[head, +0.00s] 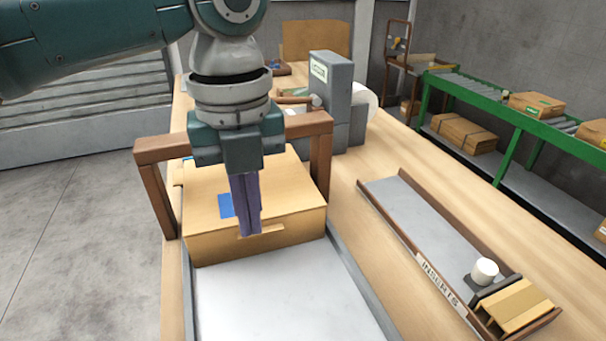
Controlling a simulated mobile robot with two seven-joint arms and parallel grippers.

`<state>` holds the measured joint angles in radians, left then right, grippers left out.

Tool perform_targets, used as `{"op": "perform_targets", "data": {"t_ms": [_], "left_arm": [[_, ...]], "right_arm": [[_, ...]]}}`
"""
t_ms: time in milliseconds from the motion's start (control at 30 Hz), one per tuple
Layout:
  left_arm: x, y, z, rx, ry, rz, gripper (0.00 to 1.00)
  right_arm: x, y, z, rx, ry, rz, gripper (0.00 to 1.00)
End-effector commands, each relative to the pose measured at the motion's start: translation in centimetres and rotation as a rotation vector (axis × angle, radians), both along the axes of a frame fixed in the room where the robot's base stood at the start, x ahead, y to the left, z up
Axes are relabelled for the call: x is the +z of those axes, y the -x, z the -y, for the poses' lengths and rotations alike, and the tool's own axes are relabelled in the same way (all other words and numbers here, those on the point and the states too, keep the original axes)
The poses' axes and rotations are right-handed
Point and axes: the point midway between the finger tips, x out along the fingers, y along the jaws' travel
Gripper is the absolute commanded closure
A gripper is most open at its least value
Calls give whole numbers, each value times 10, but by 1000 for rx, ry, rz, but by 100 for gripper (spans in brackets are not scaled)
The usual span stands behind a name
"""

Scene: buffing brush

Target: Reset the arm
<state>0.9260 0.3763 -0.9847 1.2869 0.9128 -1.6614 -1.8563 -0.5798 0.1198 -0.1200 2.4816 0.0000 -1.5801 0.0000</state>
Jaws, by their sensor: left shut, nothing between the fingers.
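My left arm comes in from the upper left, and its gripper (249,230) points down. The fingers are together and hold nothing. In the picture they overlap the front of a closed cardboard box (280,195) with a blue mark on its top. I cannot tell whether the fingertips touch the box. My right gripper does not show.
The box stands under a brown wooden frame (155,190), behind a grey plate (270,290). To the right lies an inserts tray (415,210) with a white cylinder (484,271). A grey machine (330,90) stands behind. A green conveyor (480,100) is at right.

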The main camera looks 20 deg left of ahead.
Motion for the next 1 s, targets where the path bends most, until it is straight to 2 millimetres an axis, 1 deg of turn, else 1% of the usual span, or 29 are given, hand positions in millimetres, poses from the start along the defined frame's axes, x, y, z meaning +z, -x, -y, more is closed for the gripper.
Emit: {"op": "perform_targets", "data": {"t_ms": [33, 167, 267, 333, 367, 433, 500, 567, 600, 667, 700, 767, 800, 900, 1000], "left_arm": [[7, 0, 0, 1, 0, 1, 100], [15, 2, 2, 9, 5, -2, 100], [14, 14, 15, 65, 33, -2, 100], [10, 30, 31, 154, 73, -2, 100], [9, 38, 38, 206, 96, -1, 100], [10, 58, 55, 363, 158, -1, 100], [14, 78, 67, 558, 220, -4, 100], [20, 92, 72, 741, 269, -9, 100], [24, 102, 73, 872, 300, -15, 100], [32, 116, 70, 1075, 336, -20, 100], [37, 124, 65, 1210, 355, -24, 100], [44, 135, 55, 1401, 375, -23, 100], [48, 142, 46, 1519, 383, -19, 100], [59, 159, 25, 1776, 393, -1, 100], [69, 175, 1, 2000, 391, 30, 100]], "right_arm": [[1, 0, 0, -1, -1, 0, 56], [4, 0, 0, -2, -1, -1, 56], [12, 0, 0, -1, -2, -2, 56], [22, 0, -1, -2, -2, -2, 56], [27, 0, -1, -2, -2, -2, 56], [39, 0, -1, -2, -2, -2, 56], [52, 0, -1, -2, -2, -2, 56], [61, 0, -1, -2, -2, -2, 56], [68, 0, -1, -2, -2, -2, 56], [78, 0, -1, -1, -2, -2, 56], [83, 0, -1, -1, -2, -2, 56], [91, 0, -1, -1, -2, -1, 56], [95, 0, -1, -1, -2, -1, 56], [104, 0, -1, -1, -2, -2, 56], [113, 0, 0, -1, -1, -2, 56]]}}
